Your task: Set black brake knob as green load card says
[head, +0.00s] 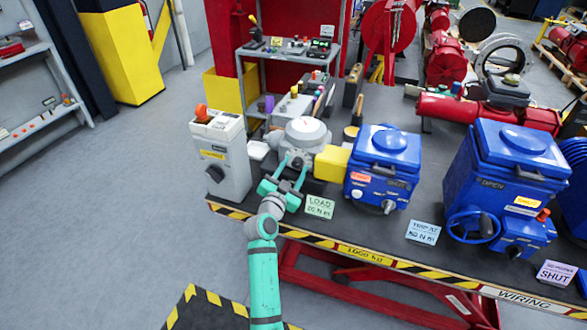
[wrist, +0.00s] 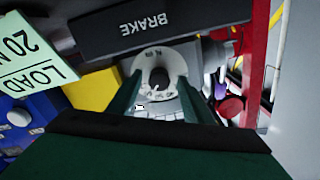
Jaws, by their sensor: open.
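The green load card (head: 320,208) stands at the bench's front edge and reads LOAD 20 N m. In the wrist view the card (wrist: 28,58) is upside down and partly cut off. A dark plate marked BRAKE (wrist: 150,24) is above a pale ring-shaped dial with small marks. The black brake knob (wrist: 158,79) appears as a dark round centre in the dial; its pointer setting is too small to read. My gripper (head: 291,166) is open in front of the brake unit. In the wrist view its fingers (wrist: 158,92) flank the dial; contact cannot be told.
A grey box (head: 232,160) with its own black knob stands left of my gripper. A yellow block (head: 331,163) and blue actuator (head: 383,160) are to the right. A blue torque card (head: 422,232) and a pink card reading SHUT (head: 556,274) stand along the bench edge.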

